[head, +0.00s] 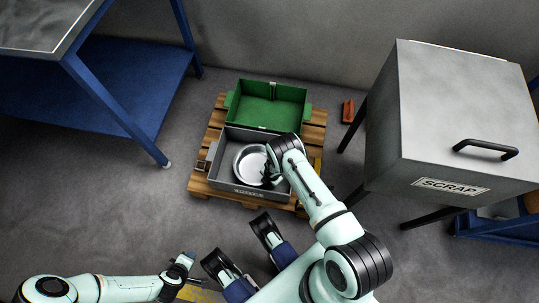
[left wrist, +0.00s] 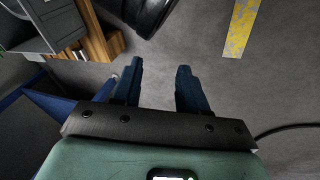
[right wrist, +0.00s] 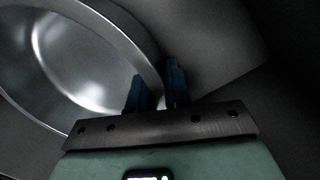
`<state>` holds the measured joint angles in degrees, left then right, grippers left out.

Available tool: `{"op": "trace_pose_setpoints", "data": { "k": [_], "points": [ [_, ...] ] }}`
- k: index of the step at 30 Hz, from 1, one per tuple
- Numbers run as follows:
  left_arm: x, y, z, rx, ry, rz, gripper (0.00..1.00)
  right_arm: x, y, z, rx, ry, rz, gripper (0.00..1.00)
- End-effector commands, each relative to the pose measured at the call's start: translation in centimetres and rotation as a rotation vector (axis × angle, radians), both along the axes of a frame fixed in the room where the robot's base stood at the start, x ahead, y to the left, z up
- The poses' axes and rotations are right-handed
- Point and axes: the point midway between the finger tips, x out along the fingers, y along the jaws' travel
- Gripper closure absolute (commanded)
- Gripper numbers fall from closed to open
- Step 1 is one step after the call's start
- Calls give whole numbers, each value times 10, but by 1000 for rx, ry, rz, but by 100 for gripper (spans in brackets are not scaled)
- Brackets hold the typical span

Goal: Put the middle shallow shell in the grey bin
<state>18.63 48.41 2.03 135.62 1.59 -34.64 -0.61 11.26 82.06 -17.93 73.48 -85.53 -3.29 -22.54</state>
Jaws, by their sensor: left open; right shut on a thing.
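The shallow shell (head: 250,160) is a round silver metal dish, seen in the grey bin (head: 240,190) in the head view. In the right wrist view the shell (right wrist: 70,60) fills the left side, and its rim lies between the fingers. My right gripper (right wrist: 157,85) is shut on that rim; in the head view the arm partly hides it. Whether the shell touches the bin floor, I cannot tell. My left gripper (left wrist: 158,80) is open and empty above the floor, away from the bin; it also shows in the head view (head: 187,258).
A green bin (head: 268,90) stands behind the grey bin on a wooden pallet (head: 212,135). A grey box marked SCRAP (head: 450,120) stands at right. A blue-framed table (head: 110,95) is at left. A small red-brown block (head: 348,110) lies on the floor.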

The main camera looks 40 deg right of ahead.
Motion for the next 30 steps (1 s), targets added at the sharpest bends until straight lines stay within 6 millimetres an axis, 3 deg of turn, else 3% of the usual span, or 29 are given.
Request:
{"op": "trace_pose_setpoints", "data": {
  "k": [3, 4, 6, 18, 30],
  "points": [
    [-3, 0, -3, -1, 10, 0, 57, 0, 0, -2, 0, -1, 0, 100],
    [-4, 0, -3, -1, 12, 0, 57, 0, 0, -2, 0, 0, 0, 76],
    [-3, 0, -3, -1, 11, 0, 57, 0, 0, -2, 0, 0, 0, 57],
    [-1, -1, 3, -2, 2, -2, 57, 0, 0, 4, 0, 0, 1, 57],
    [-67, -36, 55, -89, 171, -75, 57, -7, 1, 60, 0, -1, 1, 57]
  ]
}}
